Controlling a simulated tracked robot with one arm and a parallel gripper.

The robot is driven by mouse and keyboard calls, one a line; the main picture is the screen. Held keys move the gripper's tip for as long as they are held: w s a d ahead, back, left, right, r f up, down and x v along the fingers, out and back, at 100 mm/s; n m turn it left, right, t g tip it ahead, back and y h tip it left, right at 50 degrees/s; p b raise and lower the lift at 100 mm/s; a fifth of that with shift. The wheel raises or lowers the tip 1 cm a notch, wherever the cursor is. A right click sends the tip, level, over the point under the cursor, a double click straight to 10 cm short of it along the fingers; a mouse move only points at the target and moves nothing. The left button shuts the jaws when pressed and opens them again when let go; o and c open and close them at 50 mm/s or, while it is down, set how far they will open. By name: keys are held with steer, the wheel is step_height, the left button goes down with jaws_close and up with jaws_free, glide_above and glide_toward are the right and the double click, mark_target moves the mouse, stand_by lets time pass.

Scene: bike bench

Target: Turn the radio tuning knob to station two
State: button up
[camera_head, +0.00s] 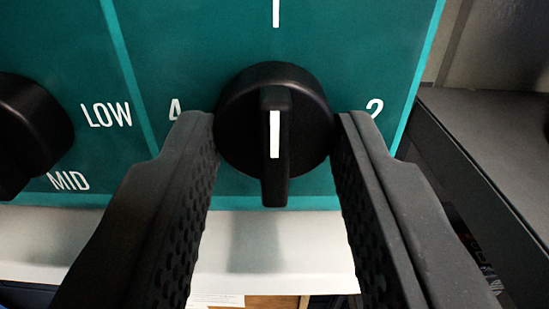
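The tuning knob (300,105) is black and round, with a raised grip bar and a white pointer line. It sits on a teal panel (200,50), between the printed marks "4" on its left and "2" on its right. The white line stands upright, in line with a white mark (276,12) above the knob. My gripper (275,135) is open, with one finger on each side of the knob. The fingertips are close to the knob's left and right edges; I cannot tell whether they touch it.
Another black knob (28,130) with "LOW" and "MID" labels is at the left edge. A white surface (290,240) lies below the panel. A dark grey shelf or box (490,140) stands at the right.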

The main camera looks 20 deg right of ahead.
steer(key=shift+a+r+m, duration=0.1)
steer(key=shift+m, duration=0.7)
steer(key=shift+m+b, duration=0.3)
steer(key=shift+m, duration=0.5)
stand_by(0.7)
steer(key=shift+s+r, duration=0.1)
stand_by(0.9)
steer(key=shift+f+m, duration=0.2)
steer(key=shift+m, duration=0.3)
stand_by(0.7)
